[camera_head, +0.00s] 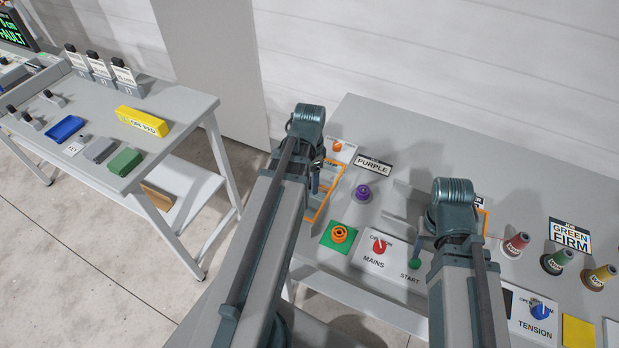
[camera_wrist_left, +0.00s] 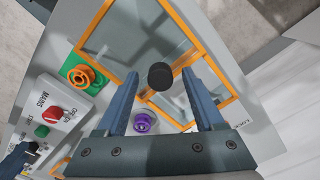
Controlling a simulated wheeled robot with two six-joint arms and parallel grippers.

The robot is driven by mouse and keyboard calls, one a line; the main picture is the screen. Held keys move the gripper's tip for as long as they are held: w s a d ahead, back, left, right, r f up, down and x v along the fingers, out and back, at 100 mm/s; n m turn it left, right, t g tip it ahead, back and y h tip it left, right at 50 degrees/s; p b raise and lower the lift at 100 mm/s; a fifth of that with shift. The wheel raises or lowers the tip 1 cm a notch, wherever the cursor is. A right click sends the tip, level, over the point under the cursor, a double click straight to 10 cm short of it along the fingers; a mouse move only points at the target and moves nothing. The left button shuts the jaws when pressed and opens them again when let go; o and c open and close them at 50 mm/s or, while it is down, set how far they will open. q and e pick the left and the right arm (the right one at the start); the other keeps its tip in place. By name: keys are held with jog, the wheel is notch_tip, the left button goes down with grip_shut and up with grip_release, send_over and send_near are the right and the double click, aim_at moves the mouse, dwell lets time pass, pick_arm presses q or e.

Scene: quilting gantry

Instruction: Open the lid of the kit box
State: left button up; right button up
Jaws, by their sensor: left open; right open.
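A clear panel with an orange frame (camera_wrist_left: 206,52), which looks like the kit box lid, fills the upper middle of the left wrist view. A round black knob (camera_wrist_left: 160,76) stands on it. Part of the orange frame (camera_head: 328,207) shows beside my left arm in the head view; the rest is hidden. The lid looks down, but its angle is hard to tell. My left gripper (camera_wrist_left: 159,80) is open, its fingertips on either side of the knob in the picture; contact is not clear. My right gripper (camera_head: 420,243) is open, mostly hidden by its arm, near the START button.
A purple knob (camera_head: 361,193), an orange knob on a green base (camera_head: 339,234), a red MAINS knob (camera_head: 379,245) and a green START button (camera_head: 413,264) stand close by. Colored spools (camera_head: 556,262) stand at right. A side table (camera_head: 185,110) is at left.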

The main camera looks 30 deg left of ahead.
pick_arm(q)
jog(key=shift+r, duration=0.1)
pick_arm(e)
jog(key=shift+r, duration=0.1)
pick_arm(q)
notch_tip(320, 180, up, 14)
jog(key=p, duration=1.3)
jog(key=shift+f+p, duration=0.25)
jog(key=shift+p, duration=0.15)
pick_arm(e)
notch_tip(320, 180, up, 14)
jog(key=shift+f, duration=0.2)
pick_arm(q)
jog(key=s+d+f+n+b, duration=0.1)
jog(key=s+d+f+b, duration=0.1)
jog(key=d, duration=1)
jog(key=s+d+f+n+y+b, duration=0.1)
jog(key=s+d, duration=0.3)
jog(key=d, duration=0.8)
jog(key=shift+f+n+b, duration=0.6)
jog(key=shift+f+b, duration=0.05)
jog(key=shift+b, duration=0.1)
pick_arm(e)
notch_tip(320, 180, down, 4)
jog(key=shift+f, duration=0.25)
